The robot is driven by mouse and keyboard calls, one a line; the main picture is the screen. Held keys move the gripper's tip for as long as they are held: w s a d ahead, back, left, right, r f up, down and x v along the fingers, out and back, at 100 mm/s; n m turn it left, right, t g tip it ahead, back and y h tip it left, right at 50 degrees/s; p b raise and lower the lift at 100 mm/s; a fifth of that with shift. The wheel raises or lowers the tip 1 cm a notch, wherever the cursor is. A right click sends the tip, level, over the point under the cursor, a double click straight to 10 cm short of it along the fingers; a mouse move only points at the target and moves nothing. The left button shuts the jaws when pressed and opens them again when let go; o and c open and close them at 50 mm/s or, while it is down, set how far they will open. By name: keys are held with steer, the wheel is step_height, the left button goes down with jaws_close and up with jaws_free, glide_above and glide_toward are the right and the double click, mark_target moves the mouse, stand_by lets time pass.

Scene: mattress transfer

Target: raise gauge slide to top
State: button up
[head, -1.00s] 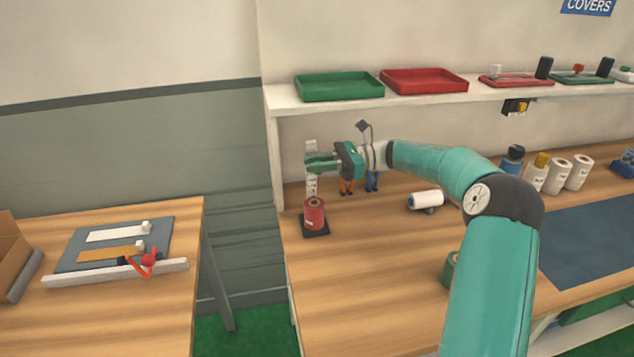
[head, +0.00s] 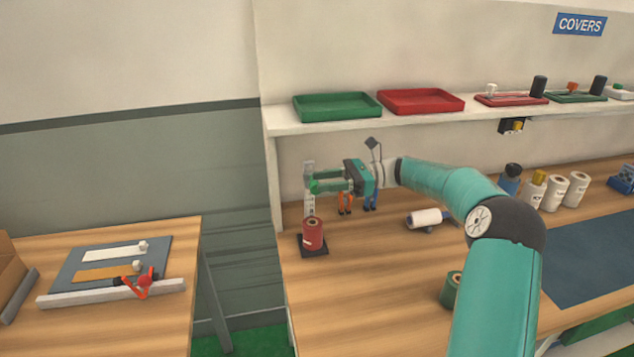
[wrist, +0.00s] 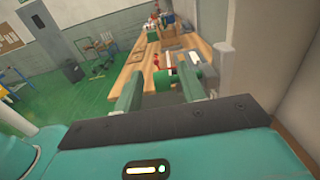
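The gauge (head: 309,203) is an upright pale strip with dark marks at the back left of the bench. In the wrist view the two fingers of my gripper (wrist: 158,76) stand apart.
A red spool (head: 312,234) on a black base stands in front of the gauge. Orange and blue handled tools (head: 345,203) hang behind my gripper. A white roll (head: 424,218) lies to the right. The shelf (head: 420,118) with trays runs above. The front of the bench is mostly clear.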

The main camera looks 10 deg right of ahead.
steer(key=d, duration=1.1)
steer(key=shift+s, duration=0.1)
